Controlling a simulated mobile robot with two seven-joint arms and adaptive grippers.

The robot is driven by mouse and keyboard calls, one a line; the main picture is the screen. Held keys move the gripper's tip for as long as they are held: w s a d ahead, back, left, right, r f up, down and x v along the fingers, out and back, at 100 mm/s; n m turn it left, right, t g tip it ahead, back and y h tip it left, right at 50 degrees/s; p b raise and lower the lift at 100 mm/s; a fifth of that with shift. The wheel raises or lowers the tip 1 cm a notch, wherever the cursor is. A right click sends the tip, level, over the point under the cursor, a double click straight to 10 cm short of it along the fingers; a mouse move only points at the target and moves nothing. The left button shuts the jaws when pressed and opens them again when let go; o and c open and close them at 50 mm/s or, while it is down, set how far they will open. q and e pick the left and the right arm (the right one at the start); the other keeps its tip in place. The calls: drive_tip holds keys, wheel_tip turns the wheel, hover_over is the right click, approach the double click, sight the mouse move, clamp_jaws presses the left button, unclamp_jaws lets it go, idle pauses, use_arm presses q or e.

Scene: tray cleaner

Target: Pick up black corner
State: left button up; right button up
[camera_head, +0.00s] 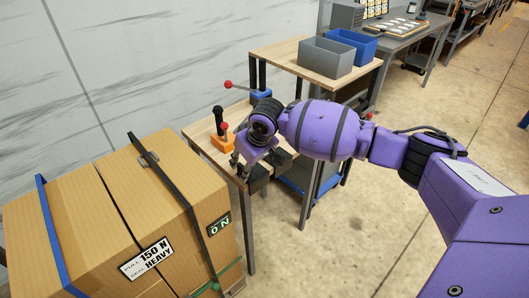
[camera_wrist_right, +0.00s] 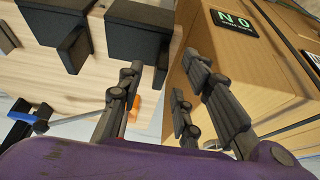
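Two black corner pieces sit at the edge of the small wooden table (camera_head: 197,132). The nearer black corner (camera_head: 258,179) is beside my right gripper in the head view, and the other black corner (camera_head: 281,158) is behind it. In the right wrist view the nearer black corner (camera_wrist_right: 140,28) is at top centre, and the other (camera_wrist_right: 58,22) is to its left. My right gripper (camera_head: 238,164) is open and empty, fingers spread in the right wrist view (camera_wrist_right: 160,80). One finger's tip overlaps the nearer corner's edge; I cannot tell whether they touch. My left gripper is not in view.
A large strapped cardboard box (camera_head: 80,222) stands left of the table, close to my right gripper. An orange-based joystick (camera_head: 222,142) and a blue-based lever (camera_head: 260,95) stand on the table. Grey (camera_head: 326,58) and blue (camera_head: 352,44) bins are behind. The floor at right is clear.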

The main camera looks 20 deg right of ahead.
sight(253, 173)
drive_tip(key=x, duration=0.3)
drive_tip(key=shift+a, duration=0.1)
drive_tip(key=shift+c, duration=0.2)
clamp_jaws()
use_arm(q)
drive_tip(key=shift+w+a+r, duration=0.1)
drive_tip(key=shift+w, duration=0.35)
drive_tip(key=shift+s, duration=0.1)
use_arm(e)
drive_tip(key=shift+r, duration=0.1)
